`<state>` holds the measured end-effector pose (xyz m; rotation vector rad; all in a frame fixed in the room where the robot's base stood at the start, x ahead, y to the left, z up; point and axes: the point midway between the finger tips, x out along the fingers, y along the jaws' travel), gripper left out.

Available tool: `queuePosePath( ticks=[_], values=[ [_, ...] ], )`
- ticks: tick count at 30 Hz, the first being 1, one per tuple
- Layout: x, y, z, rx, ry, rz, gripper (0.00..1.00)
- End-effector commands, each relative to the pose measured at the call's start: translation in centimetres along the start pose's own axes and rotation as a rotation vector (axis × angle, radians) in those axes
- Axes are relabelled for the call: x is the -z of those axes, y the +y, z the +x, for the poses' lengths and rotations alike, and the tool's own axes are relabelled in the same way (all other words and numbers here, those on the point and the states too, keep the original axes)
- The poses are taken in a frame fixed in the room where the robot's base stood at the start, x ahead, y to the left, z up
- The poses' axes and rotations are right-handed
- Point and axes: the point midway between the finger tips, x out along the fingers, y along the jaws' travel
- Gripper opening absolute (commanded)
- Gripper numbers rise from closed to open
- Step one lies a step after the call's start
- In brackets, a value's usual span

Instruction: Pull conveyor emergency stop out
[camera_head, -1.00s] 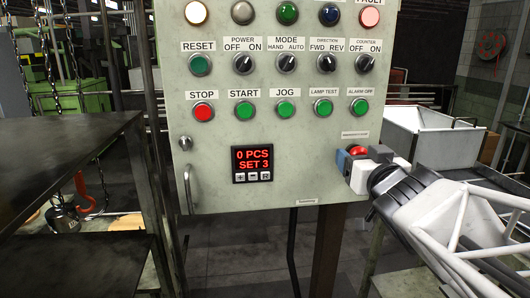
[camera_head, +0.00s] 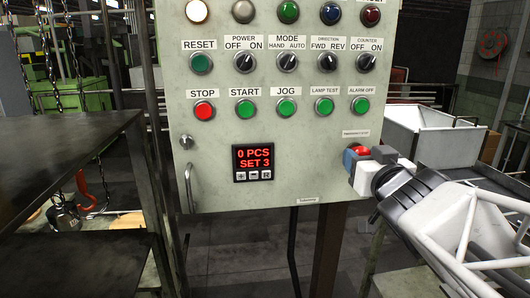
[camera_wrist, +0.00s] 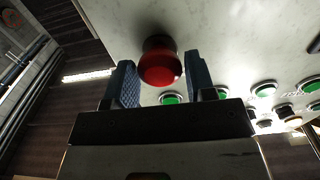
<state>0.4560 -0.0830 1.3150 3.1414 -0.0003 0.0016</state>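The emergency stop is a red mushroom button (camera_head: 361,151) at the lower right of the grey-green control panel, partly hidden by my gripper in the head view. In the wrist view the red button (camera_wrist: 162,66) shows between the two blue finger pads. My gripper (camera_wrist: 158,75) is open, with one finger on each side of the button and a small gap visible on both sides. In the head view my gripper (camera_head: 368,160) reaches in from the right, close to the panel face.
The control panel (camera_head: 270,133) carries lamps, switches, green buttons and a red STOP button (camera_head: 204,111). Its display (camera_head: 253,162) reads 0 PCS, SET 3. A dark metal table (camera_head: 60,150) stands at left. A pale metal bin (camera_head: 430,130) stands behind my arm.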

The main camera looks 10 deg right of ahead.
Motion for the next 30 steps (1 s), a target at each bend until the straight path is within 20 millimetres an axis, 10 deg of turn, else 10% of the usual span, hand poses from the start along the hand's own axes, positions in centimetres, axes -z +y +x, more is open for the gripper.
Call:
queuePosePath(
  ticks=[17, 30],
  values=[
    [0.0, 0.0, -0.5, 0.0, 0.0, 0.0, 0.69],
    [0.0, 0.1, -4.9, -0.002, 0.001, -0.001, 0.69]
  ],
)
